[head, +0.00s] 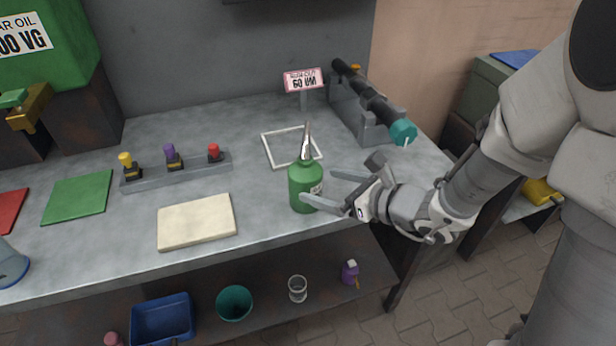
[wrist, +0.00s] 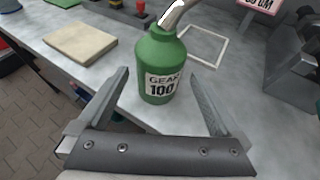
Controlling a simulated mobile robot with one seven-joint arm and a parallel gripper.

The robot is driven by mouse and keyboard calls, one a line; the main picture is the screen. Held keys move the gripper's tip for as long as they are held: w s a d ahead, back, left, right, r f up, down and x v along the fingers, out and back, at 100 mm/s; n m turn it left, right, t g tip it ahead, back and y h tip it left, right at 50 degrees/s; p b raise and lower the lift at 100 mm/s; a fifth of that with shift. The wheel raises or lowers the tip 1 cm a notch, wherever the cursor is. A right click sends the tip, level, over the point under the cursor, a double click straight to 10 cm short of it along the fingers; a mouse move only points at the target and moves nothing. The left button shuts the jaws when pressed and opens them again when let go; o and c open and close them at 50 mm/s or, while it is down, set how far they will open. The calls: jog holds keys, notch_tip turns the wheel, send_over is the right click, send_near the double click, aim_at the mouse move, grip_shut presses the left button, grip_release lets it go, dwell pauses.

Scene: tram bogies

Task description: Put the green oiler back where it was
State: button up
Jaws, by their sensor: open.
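The green oiler (head: 304,186) stands upright on the grey workbench near its front edge, with a metal spout pointing up. In the wrist view the oiler (wrist: 162,62) shows a white label reading GEAR 100. My gripper (head: 338,190) comes in from the right, low beside the oiler. In the wrist view my gripper (wrist: 160,85) is open, with one finger to each side of the oiler and a gap showing at both sides. A white square outline (head: 291,148) is on the bench just behind the oiler, and the part I see of it is empty.
A cream pad (head: 197,222) lies left of the oiler. A rack (head: 177,172) with small yellow, purple and red-topped items stands behind it. A pink-edged sign (head: 304,80) and a grey cradle (head: 375,125) holding a black tool (head: 362,90) stand at the back right.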

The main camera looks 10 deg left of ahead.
jog(key=shift+v, duration=1.45)
jog(key=s+d+r+n+g+h, duration=0.2)
jog(key=s+r+n+g, duration=0.35)
jog(key=s+n, duration=0.65)
jog(key=s+d+r+n+t+h, duration=0.1)
jog(key=d+r+n+t+h, duration=0.1)
jog(key=d+n+h, duration=0.3)
jog(key=s+d+r+n+t+h, duration=0.1)
jog(key=d+r+n+t+h, duration=0.1)
jog(key=d+r+n+h, duration=0.2)
jog(key=d+n, duration=0.3)
jog(key=d, duration=0.5)
jog(key=shift+s+h, duration=0.2)
jog(key=shift+h, duration=0.2)
notch_tip(320, 180, up, 10)
jog(key=p, duration=1)
jog(key=shift+f, duration=0.2)
